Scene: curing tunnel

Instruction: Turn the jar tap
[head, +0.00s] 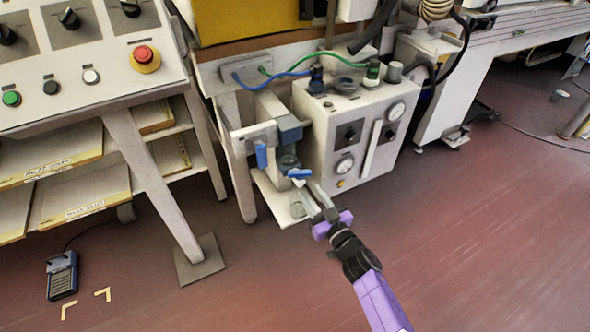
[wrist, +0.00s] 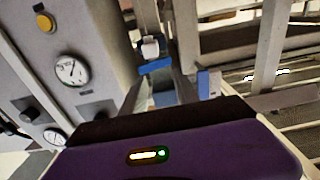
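The jar tap (head: 299,174) has a blue lever and sits low on the dark jar-like fitting (head: 288,158), left of the white control box. In the wrist view the blue lever (wrist: 156,66) lies crosswise just beyond my fingertips, with a pale block above it. My gripper (head: 311,188) comes up from the lower right with its fingers apart. In the wrist view my gripper (wrist: 162,82) has a finger on each side of the space below the lever. I cannot tell whether either finger touches the lever. A small cup (head: 297,210) stands below the tap.
The white control box (head: 340,135) with gauges and knobs stands close right of the tap. A second blue handle (head: 262,155) is on the left. A table leg (head: 150,180) and shelves stand farther left. The floor (head: 480,230) at right is clear.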

